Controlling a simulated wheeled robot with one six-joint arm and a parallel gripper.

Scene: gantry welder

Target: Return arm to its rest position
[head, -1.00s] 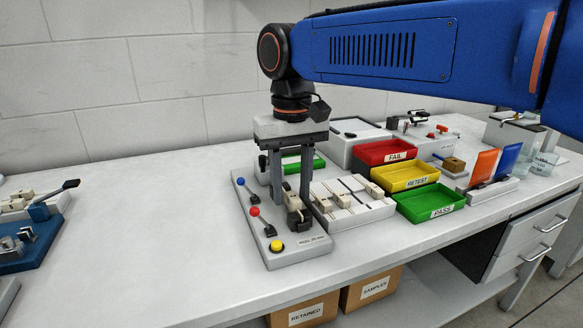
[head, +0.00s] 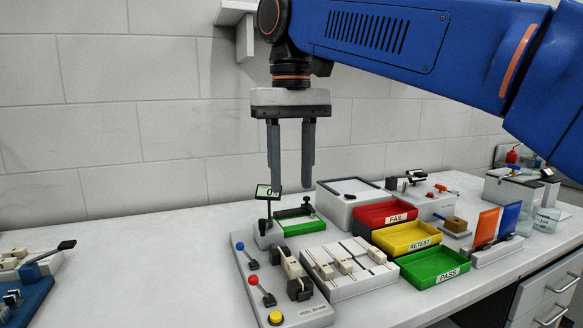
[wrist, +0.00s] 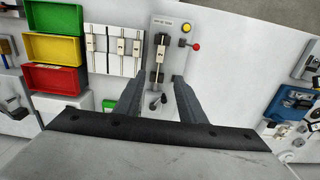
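My gripper (head: 290,186) hangs from the blue arm (head: 400,45) with its fingers pointing down. Its two dark fingers stand apart with nothing between them. It is above the back part of the welder (head: 303,312), a grey base with blue, red and yellow knobs, a beige clamp block (head: 291,268) and a small display (head: 267,191). In the wrist view the fingers (wrist: 157,88) are also apart, with the welder (wrist: 172,35) beyond them. The fingertips look clear of the welder in the head view.
Right of the welder are a white rack with beige pieces (head: 318,259) and red FAIL (head: 385,214), yellow RETEST (head: 407,238) and green PASS (head: 442,267) trays. Orange and blue panels (head: 497,224) stand farther right. A blue device (head: 28,291) is at far left. Bench between is clear.

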